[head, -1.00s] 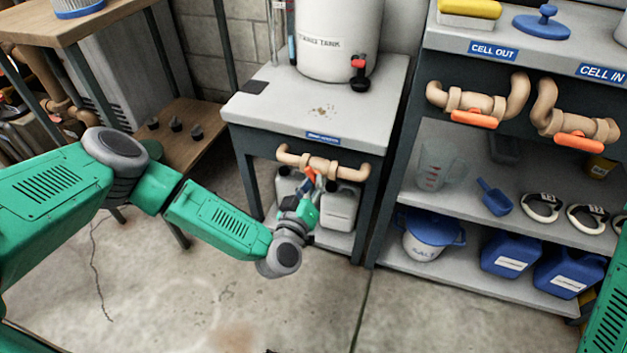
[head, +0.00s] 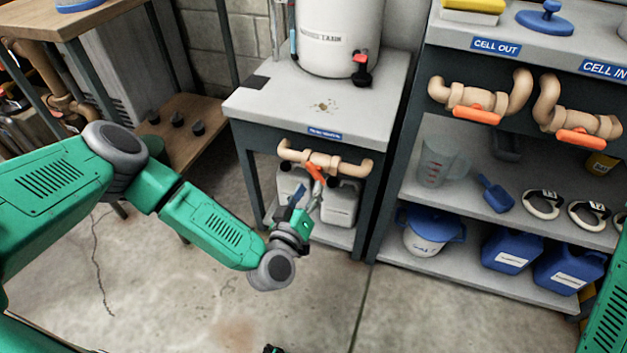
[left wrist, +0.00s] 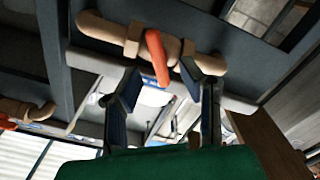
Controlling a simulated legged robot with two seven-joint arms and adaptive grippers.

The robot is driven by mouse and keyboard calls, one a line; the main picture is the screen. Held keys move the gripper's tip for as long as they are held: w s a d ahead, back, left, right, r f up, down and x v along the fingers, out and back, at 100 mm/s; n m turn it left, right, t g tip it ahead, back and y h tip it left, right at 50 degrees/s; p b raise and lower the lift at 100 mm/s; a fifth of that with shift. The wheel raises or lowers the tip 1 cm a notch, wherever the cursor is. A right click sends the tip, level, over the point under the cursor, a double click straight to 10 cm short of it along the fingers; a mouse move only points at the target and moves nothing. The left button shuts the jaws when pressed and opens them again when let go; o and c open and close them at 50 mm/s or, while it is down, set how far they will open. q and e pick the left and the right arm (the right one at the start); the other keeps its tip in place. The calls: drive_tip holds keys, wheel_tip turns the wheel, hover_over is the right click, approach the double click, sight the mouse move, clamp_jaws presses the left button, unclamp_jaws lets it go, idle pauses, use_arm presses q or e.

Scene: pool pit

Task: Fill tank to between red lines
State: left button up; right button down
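The white tank (head: 338,40) stands on a grey-topped stand, with a red-and-black tap (head: 361,68) low on its front. A slim upright tube with a blue part (head: 293,42) is at its left; I cannot make out red lines or a level. Under the stand's top runs a tan pipe (head: 325,163) with an orange valve handle (head: 316,173) slanting down. My left gripper (head: 307,195) is just below the handle, open and empty. In the left wrist view the orange handle (left wrist: 158,60) shows beyond the two spread fingers. My right gripper is not clear; only a dark piece shows at the bottom edge.
White jugs (head: 342,202) stand on the stand's lower shelf behind my left gripper. The right shelf unit holds CELL OUT and CELL IN pipes with orange handles (head: 477,115), a clear measuring jug (head: 437,165) and blue containers (head: 510,250). The floor in front is clear.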

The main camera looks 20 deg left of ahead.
use_arm(q)
drive_tip(key=s, duration=0.8)
drive_tip(key=shift+a, duration=0.15)
drive_tip(key=s+d+f+m+g+h, duration=0.4)
drive_tip(key=s+d+m+g+h, duration=0.15)
drive_tip(key=s+d, duration=0.2)
drive_tip(key=s+a+f+m+g+y, duration=0.2)
drive_tip(key=s+a+f+g, duration=0.3)
drive_tip(key=s+a+g, duration=0.5)
drive_tip(key=s+a+r+g+y, duration=0.2)
drive_tip(key=s+a+r+y, duration=0.15)
drive_tip(key=s+a, duration=0.4)
wheel_tip(320, 180, up, 13)
drive_tip(key=w+a+p, duration=0.1)
drive_tip(key=p, duration=1.2)
drive_tip(key=shift+w+f+n+y, duration=0.2)
drive_tip(key=shift+w+n+y, duration=0.1)
drive_tip(key=shift+n, duration=0.15)
